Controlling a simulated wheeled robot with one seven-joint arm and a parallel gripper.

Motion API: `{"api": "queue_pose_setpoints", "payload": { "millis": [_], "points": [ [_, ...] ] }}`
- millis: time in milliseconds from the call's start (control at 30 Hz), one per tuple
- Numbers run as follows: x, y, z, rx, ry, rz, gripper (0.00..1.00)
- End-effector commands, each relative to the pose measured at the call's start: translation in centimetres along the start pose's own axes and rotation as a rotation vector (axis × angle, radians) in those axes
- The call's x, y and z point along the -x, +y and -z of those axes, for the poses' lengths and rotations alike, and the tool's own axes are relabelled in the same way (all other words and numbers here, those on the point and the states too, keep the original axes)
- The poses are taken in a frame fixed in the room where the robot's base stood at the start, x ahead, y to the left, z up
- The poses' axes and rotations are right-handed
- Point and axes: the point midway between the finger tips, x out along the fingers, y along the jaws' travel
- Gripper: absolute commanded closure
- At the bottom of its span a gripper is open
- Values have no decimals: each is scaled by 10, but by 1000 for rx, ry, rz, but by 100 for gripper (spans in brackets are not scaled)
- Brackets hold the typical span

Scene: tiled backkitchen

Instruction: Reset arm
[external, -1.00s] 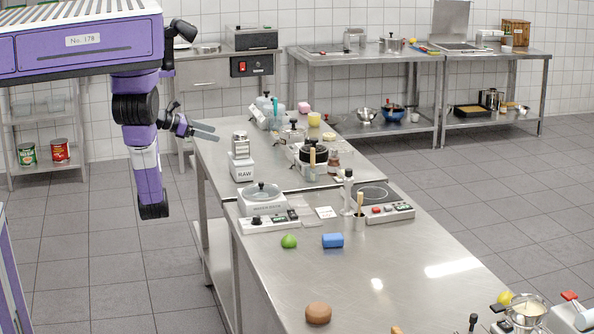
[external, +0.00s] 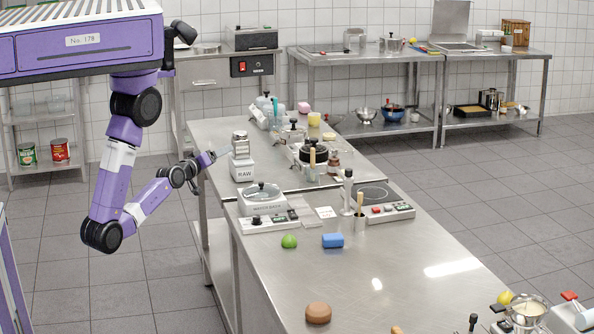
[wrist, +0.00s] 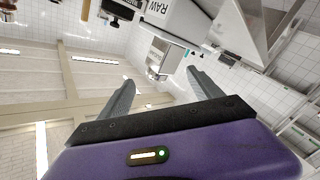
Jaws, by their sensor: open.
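My purple arm hangs from the body at the upper left, with its elbow low and its forearm rising to the right. My gripper (external: 207,159) is at the left edge of the steel table, just left of the white RAW container (external: 242,170). In the wrist view my gripper (wrist: 160,97) shows two grey fingers spread apart with nothing between them. The RAW container also shows in the wrist view (wrist: 185,22), tilted in the picture, beyond the fingers.
The long steel table (external: 270,285) carries a water bath (external: 262,195), a green item (external: 289,241), a blue block (external: 333,240) and a brown round item (external: 318,312). A rack with cans (external: 60,149) stands at the left. The floor left of the table is clear.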

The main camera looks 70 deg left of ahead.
Motion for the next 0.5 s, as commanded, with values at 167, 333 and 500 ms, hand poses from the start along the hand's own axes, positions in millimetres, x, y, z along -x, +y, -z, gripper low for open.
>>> {"api": "queue_pose_setpoints", "payload": {
  "millis": [167, 333, 500],
  "points": [
    [67, 42, -43, -323, -52, -129, 26],
    [135, 74, -71, -546, -114, -287, 26],
    [204, 89, -96, -651, -239, -446, 26]
  ]
}}
